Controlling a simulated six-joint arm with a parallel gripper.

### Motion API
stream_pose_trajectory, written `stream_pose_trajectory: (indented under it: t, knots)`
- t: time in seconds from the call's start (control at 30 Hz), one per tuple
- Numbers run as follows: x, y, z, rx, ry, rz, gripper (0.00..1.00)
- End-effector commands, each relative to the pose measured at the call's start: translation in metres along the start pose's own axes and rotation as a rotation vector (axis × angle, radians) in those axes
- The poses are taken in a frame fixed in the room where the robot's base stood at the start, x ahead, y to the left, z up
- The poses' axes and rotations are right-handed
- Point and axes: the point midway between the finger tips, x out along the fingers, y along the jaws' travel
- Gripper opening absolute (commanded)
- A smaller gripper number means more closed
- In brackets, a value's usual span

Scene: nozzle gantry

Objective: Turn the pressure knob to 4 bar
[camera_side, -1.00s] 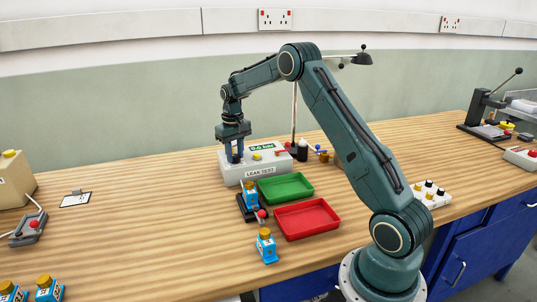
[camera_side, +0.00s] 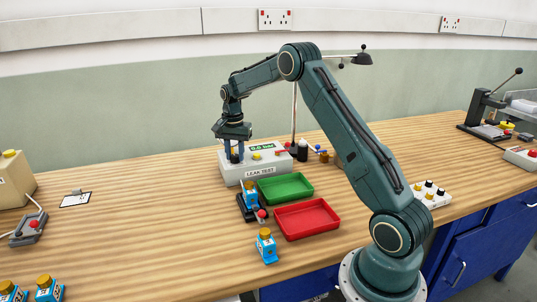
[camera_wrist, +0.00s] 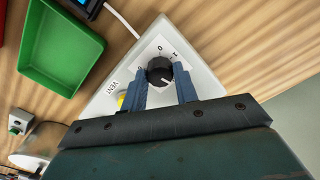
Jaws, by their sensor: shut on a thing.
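The pressure knob (camera_wrist: 160,70) is black with a white pointer mark and sits on a white dial plate. In the wrist view its mark points toward the lower right; the dial figures are mostly too small or covered to read. My gripper (camera_wrist: 162,82) has its two blue fingers shut on the knob, one on each side. In the side view my gripper (camera_side: 234,157) points down onto the left end of the light grey leak test box (camera_side: 263,171), and its fingers largely hide the knob. The box's green display (camera_side: 262,148) is too small to read surely.
A yellow button (camera_side: 257,157) is on the box, close to my fingers. A green tray (camera_side: 286,187) and a red tray (camera_side: 307,219) stand in front.

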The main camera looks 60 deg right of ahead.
Motion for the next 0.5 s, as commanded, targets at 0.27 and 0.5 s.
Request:
stream_pose_trajectory:
  t: [0.27, 0.5]
  knots:
    - [-0.0013, -0.0008, -0.0011, 0.262, 0.003, -0.005, 0.07]
    - [-0.0013, -0.0006, -0.0012, 0.491, 0.003, -0.005, 0.07]
